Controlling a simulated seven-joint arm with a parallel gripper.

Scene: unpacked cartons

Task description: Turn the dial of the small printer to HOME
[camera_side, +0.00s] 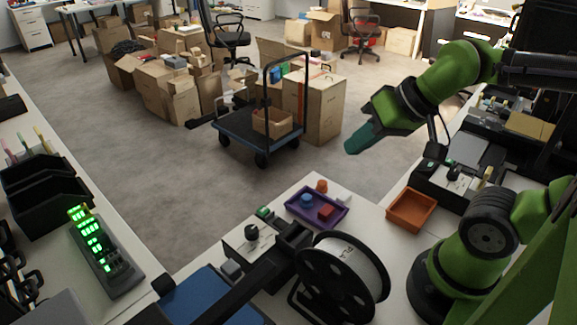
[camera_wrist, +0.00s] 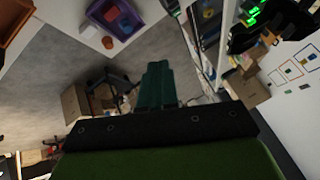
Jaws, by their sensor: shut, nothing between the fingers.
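My gripper (camera_side: 359,139), with teal fingers, is raised high over the floor beyond the bench's far edge. Its fingers also show in the wrist view (camera_wrist: 157,75), together and empty. A pale box with a black dial (camera_side: 252,232) sits on the bench at lower middle, partly hidden behind a black arm-like part. A second dark device with a small black knob (camera_side: 453,173) stands on the right. I cannot tell for certain which is the small printer. The dial markings are too small to read. My gripper is apart from both.
A purple tray (camera_side: 334,221) with small blue and red pieces lies mid-bench, with an orange tray (camera_side: 392,214) to its right. A large spool (camera_side: 313,280) stands at the front. A cart (camera_side: 230,132) and cartons (camera_side: 165,90) stand on the floor beyond.

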